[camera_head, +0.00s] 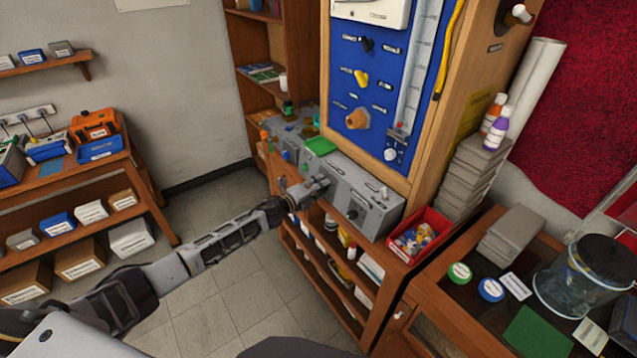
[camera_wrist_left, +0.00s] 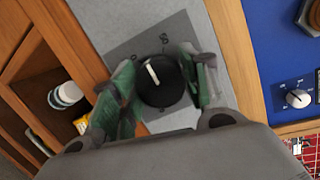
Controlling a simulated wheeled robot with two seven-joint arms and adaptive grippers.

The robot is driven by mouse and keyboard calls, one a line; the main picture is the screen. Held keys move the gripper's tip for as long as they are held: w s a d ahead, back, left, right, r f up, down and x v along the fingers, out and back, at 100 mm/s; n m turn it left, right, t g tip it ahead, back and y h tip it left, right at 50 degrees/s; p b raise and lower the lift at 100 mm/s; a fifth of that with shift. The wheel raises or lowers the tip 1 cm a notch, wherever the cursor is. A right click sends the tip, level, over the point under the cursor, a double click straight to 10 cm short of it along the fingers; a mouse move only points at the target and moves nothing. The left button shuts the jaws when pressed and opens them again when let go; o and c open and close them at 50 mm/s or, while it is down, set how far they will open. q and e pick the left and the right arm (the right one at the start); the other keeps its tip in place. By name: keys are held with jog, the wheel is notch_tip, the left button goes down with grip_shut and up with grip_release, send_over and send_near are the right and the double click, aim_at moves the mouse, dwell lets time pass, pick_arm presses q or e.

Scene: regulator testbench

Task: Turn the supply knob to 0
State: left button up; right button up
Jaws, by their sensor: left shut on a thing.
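The supply knob (camera_wrist_left: 161,88) is round and black with a white pointer line, on a grey plate with small markings. In the wrist view the pointer slants toward the upper left; I cannot read the marking it points at. My left gripper (camera_wrist_left: 155,92) is shut on the knob, one green-padded finger on each side. In the head view my left gripper (camera_head: 320,186) reaches the left part of the front of a grey bench unit (camera_head: 343,183) and hides the knob there. My right gripper is not in view.
A second dark dial (camera_head: 356,211) sits on the unit to the right of my gripper. A red bin (camera_head: 418,236) stands at its right end. A blue panel (camera_head: 350,60) with knobs rises behind. Open shelves lie below. The floor (camera_head: 235,290) is clear.

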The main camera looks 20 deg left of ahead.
pick_arm(q)
jog(key=shift+r+n+p, duration=0.15)
jog(key=shift+n+p, duration=0.65)
jog(key=shift+p, duration=0.15)
jog(key=shift+n+g+p, duration=0.3)
jog(key=shift+n+p, duration=0.2)
jog(key=shift+p, duration=0.1)
jog(key=shift+a+n+y+p, duration=0.1)
jog(key=shift+n+y+p, duration=0.2)
jog(key=shift+n+p, duration=0.75)
jog(key=shift+f+n+g+p, duration=0.2)
jog(key=shift+n+g+p, duration=0.1)
jog(key=shift+n+p, duration=0.25)
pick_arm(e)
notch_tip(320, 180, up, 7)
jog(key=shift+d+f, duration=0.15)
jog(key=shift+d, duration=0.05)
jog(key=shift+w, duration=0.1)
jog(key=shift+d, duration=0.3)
pick_arm(q)
jog(key=o, duration=1)
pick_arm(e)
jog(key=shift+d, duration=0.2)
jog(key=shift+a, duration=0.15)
pick_arm(q)
jog(key=shift+s, duration=0.2)
